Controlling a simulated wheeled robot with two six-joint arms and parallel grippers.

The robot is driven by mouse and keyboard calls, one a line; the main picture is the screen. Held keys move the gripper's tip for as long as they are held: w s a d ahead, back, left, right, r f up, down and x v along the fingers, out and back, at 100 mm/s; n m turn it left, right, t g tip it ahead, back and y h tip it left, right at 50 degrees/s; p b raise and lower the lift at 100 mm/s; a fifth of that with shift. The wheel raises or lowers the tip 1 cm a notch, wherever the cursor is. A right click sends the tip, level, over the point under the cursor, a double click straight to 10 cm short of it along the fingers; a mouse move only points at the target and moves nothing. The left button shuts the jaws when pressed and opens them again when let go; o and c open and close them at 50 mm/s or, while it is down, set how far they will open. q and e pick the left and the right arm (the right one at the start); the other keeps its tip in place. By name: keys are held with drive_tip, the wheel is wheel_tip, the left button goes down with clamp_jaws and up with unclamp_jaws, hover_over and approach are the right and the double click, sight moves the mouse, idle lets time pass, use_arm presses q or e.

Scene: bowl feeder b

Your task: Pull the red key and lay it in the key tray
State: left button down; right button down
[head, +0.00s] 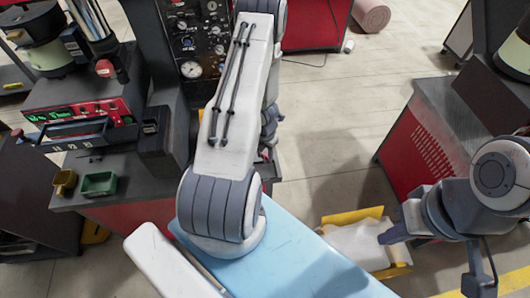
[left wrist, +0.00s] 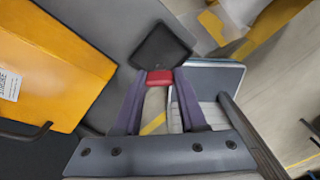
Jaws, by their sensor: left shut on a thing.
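In the left wrist view, a small red block, which looks like the red key (left wrist: 160,77), sits between the fingertips of my left gripper (left wrist: 158,84). The gripper is shut on it. Just beyond is a dark, shallow square piece (left wrist: 161,46) on a grey surface. It may be the key tray, but I cannot tell for certain. In the head view, my large white arm hides most of the left gripper's area and the key. My right gripper (head: 394,235) is at the right, over the floor, away from the key; its jaw opening is unclear.
In the head view, a green bin (head: 99,183) and a yellow bin (head: 64,182) stand on the left bench, near a red panel with a green display (head: 80,114). A red cabinet (head: 418,135) stands at the right. Pale floor (head: 325,125) lies open between. An orange panel (left wrist: 50,62) is left in the wrist view.

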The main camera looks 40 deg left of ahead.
sight(265, 160)
use_arm(q)
drive_tip(key=shift+f+b, duration=2.25)
drive_tip(key=shift+f+b, duration=0.5)
drive_tip(key=shift+b, duration=0.05)
drive_tip(key=shift+c, duration=1.9)
unclamp_jaws()
wheel_tip(265, 160, up, 11)
drive_tip(key=p, duration=1)
drive_tip(key=shift+s+f+p, duration=0.1)
drive_tip(key=shift+f+p, duration=0.1)
drive_tip(key=shift+p, duration=0.1)
drive_tip(key=shift+f, duration=0.1)
